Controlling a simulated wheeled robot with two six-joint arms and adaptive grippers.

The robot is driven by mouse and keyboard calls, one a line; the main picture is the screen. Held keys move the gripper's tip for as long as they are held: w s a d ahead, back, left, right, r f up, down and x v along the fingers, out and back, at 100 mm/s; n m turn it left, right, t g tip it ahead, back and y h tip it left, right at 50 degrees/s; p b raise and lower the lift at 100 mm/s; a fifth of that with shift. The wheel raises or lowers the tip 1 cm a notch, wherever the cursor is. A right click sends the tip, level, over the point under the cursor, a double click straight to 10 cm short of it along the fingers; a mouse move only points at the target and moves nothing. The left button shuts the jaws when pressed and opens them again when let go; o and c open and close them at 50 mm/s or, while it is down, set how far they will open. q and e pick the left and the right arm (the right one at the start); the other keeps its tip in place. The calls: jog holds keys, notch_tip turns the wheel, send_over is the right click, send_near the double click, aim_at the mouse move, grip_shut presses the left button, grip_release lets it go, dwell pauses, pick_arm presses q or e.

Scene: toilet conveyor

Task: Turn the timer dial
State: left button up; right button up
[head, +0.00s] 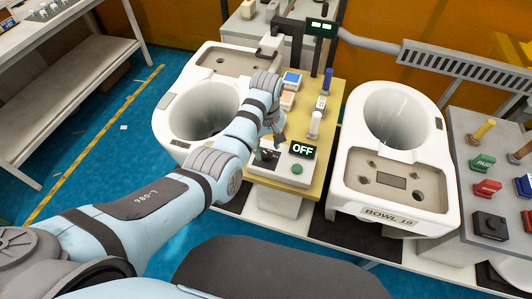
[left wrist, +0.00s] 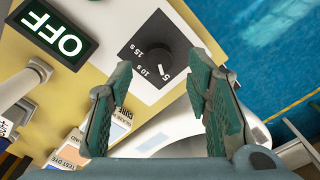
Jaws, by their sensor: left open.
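The timer dial (left wrist: 151,57) is a round black knob on a black square plate with markings 5, 10 s and 15 s, set in a white panel. In the head view the dial (head: 266,155) sits at the left of the panel, partly hidden by my arm. My left gripper (head: 278,138) is just above that panel. In the left wrist view my left gripper (left wrist: 160,78) is open and empty, its two fingers apart with the dial beyond and between their tips. I see no contact with the knob. My right gripper is not in view.
An OFF display (head: 303,150) and a green button (head: 297,169) sit beside the dial. A white lever (head: 315,124) stands behind. White toilet bowls (head: 390,115) flank the yellow console (head: 328,115). A grey panel of coloured switches (head: 470,205) is at right.

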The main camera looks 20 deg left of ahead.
aim_at(267, 154)
pick_arm(q)
notch_tip(267, 154, down, 4)
jog(key=shift+w+r+b, duration=0.1)
jog(key=shift+r+b, duration=0.05)
jog(key=shift+b, duration=0.25)
jog(key=shift+c, duration=0.7)
grip_shut()
